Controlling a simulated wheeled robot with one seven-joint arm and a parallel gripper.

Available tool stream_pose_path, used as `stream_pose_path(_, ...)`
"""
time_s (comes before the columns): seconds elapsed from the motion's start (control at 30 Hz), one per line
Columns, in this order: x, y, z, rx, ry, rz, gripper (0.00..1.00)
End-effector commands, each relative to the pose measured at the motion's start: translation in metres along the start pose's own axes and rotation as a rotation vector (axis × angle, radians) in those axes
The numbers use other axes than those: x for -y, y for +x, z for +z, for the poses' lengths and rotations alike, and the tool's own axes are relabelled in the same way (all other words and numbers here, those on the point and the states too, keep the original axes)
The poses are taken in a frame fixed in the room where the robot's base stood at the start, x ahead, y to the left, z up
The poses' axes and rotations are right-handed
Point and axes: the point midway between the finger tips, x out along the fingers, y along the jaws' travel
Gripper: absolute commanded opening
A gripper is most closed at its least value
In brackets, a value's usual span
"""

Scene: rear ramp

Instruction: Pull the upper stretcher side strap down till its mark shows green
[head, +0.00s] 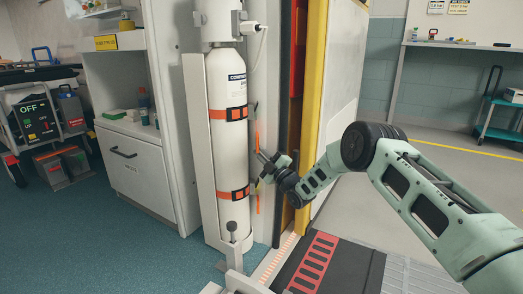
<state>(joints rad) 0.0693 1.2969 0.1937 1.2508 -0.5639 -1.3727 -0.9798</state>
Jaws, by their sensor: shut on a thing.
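A tall white cylinder (227,90) stands upright in a white bracket. An upper orange strap (228,114) and a lower orange strap (233,193) cross it, each with a dark square piece. A thin orange strap tail (257,135) hangs at the cylinder's right side, and more orange shows lower down. My gripper (262,164) is shut at this tail, right of the cylinder and between the two straps' heights. The fingertips are small and partly hidden, so the exact grip is hard to see. I see no green mark on the straps. No strap on a stretcher shows.
A yellow-edged door frame (308,110) stands close behind my gripper and arm. A white cabinet (133,170) is left of the cylinder. A trolley (40,112) stands at far left. A ramp with a red grating (318,262) lies below my arm. Blue floor at lower left is clear.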

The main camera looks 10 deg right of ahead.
Motion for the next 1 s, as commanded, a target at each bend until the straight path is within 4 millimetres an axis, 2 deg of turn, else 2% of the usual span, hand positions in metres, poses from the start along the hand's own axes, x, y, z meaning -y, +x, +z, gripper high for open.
stream_pose_path(0.03,0.003,-0.004,0.004,0.009,0.001,-0.007,0.13)
stream_pose_path(0.1,0.003,-0.004,0.004,0.009,0.001,-0.006,0.32)
stream_pose_path(0.4,0.001,-0.003,0.002,0.006,0.001,-0.004,0.32)
stream_pose_path(0.57,0.000,-0.015,0.001,0.007,0.002,-0.006,0.32)
stream_pose_path(0.67,-0.002,-0.033,0.000,0.008,0.004,-0.007,0.32)
stream_pose_path(1.0,-0.003,-0.113,0.000,0.010,0.003,-0.008,0.32)
